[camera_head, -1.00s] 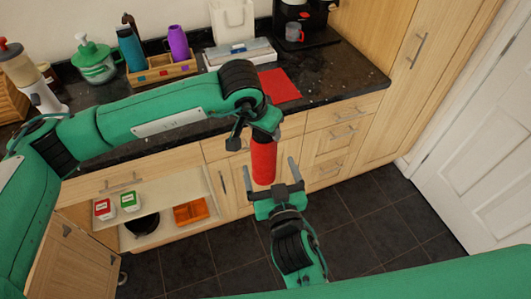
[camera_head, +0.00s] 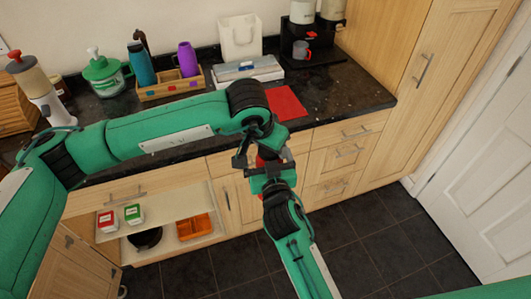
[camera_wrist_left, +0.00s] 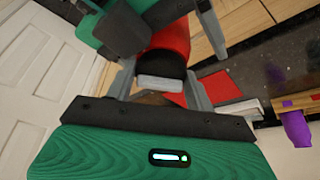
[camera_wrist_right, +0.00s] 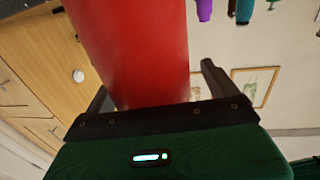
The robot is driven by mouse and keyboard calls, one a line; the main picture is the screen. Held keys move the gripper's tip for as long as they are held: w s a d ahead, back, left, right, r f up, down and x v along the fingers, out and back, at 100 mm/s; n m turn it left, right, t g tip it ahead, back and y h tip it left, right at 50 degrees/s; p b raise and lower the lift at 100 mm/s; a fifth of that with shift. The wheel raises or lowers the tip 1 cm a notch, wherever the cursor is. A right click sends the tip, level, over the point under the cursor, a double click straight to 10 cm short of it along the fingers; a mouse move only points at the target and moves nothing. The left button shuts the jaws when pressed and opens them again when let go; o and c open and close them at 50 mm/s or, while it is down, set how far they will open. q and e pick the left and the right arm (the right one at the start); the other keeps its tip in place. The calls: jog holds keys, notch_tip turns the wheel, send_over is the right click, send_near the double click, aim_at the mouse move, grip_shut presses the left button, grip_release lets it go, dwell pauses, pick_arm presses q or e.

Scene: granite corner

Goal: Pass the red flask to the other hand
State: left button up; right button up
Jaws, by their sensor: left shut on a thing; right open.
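The red flask (camera_head: 266,154) hangs in front of the counter, mostly hidden by my grippers in the head view. My left gripper (camera_head: 260,143) is shut on it near its dark, grey-topped cap; the red body and cap show between its fingers in the left wrist view (camera_wrist_left: 172,38). My right gripper (camera_head: 269,163) is open at the flask from the near side. In the right wrist view the red body (camera_wrist_right: 135,50) stands between its spread fingers, close to the palm. Whether those fingers touch it I cannot tell.
The dark counter (camera_head: 340,98) behind holds a red mat (camera_head: 286,100), a wooden caddy (camera_head: 170,88) with bottles, and a coffee machine (camera_head: 318,50). Below, an open cupboard shelf (camera_head: 170,238) holds boxes, a dark bowl and an orange tray (camera_head: 194,227).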

pick_arm(q)
jog(key=shift+r, duration=0.1)
pick_arm(e)
jog(key=c, duration=1.3)
pick_arm(q)
jog(key=o, duration=1.4)
pick_arm(e)
jog(key=shift+a+r, duration=0.1)
pick_arm(q)
jog(key=o, duration=0.3)
